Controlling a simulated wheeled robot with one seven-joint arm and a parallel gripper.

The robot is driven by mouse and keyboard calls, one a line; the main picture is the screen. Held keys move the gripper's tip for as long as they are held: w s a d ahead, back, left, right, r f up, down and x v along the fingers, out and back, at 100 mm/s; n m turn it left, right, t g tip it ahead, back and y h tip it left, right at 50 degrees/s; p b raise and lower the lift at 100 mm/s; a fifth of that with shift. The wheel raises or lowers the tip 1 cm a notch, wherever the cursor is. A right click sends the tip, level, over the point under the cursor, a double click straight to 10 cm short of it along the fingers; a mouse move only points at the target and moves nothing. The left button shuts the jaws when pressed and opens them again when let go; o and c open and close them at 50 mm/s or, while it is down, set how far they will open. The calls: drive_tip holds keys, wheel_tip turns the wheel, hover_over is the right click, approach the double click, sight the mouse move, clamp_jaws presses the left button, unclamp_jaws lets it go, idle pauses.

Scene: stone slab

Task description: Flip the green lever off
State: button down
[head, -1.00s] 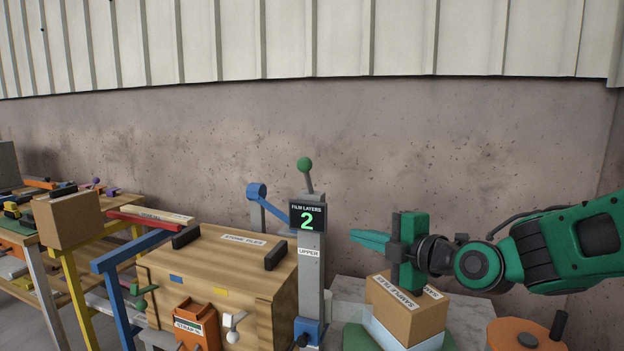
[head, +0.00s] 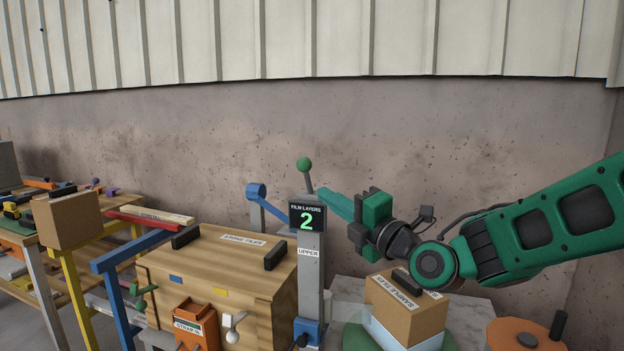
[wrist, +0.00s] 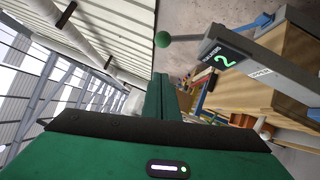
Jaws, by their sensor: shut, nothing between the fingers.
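The green lever (head: 304,165) is a green ball on a thin grey rod. It stands nearly upright, leaning slightly left, on top of a grey post (head: 311,272) with a black display reading "FILM LAYERS 2". In the wrist view the lever's ball (wrist: 162,40) shows above my fingers, with its rod running right to the post. My gripper (head: 323,192) is shut and empty. Its green fingertips point up-left, just right of the lever rod and below ball height in the head view. I cannot tell whether they touch the rod.
A blue crank arm (head: 257,190) stands left of the post. A wooden crate (head: 218,255) sits lower left. A cardboard box (head: 407,308) labelled "SAMPLE TILES" is below my gripper. An orange round thing (head: 522,336) is at lower right. The wall space above the lever is clear.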

sight(308, 177)
drive_tip(key=w+a+r, duration=0.2)
drive_tip(key=w+a, duration=0.2)
drive_tip(key=w, duration=0.6)
drive_tip(key=shift+w+r, duration=0.2)
drive_tip(key=shift+w, duration=0.05)
drive_tip(key=shift+a, duration=0.1)
